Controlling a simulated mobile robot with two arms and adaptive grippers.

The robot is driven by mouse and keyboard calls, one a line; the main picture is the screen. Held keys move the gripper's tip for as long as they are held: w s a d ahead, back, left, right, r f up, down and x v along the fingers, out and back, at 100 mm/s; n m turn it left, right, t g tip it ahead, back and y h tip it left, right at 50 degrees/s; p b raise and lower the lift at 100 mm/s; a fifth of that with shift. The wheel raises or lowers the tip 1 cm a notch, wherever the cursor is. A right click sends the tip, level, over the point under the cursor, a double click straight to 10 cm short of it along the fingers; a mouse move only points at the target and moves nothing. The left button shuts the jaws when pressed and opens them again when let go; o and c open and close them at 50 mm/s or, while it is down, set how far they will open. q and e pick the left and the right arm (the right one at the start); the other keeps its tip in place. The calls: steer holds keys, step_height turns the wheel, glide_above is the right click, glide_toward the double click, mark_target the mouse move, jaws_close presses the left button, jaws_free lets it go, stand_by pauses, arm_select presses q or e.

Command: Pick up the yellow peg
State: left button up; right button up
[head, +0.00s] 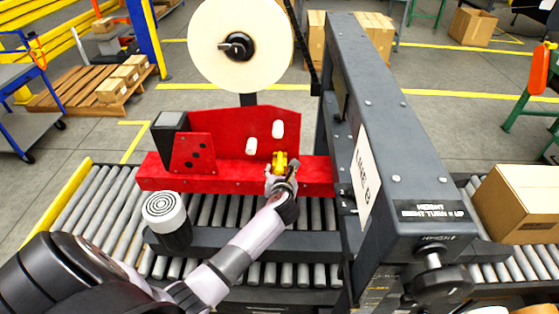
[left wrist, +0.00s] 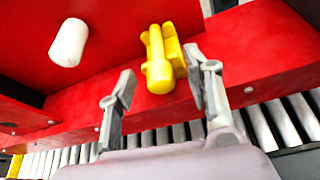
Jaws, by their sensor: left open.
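The yellow peg (head: 280,160) sits at the red panel (head: 222,130) of the machine, just above its red ledge. In the left wrist view the yellow peg (left wrist: 159,62) has a rounded near end and points toward the camera. My left gripper (head: 282,178) is at the peg in the head view. In the left wrist view my left gripper (left wrist: 160,85) is open, with one finger on each side of the peg's near end and gaps between. Whether a finger touches the peg's far part is unclear. My right gripper is not in view.
Two white pegs (head: 279,129) (head: 251,146) stick out of the red panel; one shows left of my fingers in the wrist view (left wrist: 68,43). A dark upright frame (head: 375,110) stands right. A tape roll (head: 240,45) hangs above. Rollers (head: 105,205) run below; a carton (head: 520,205) lies right.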

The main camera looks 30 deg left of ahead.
arm_select(q)
jaws_close()
stand_by(0.6)
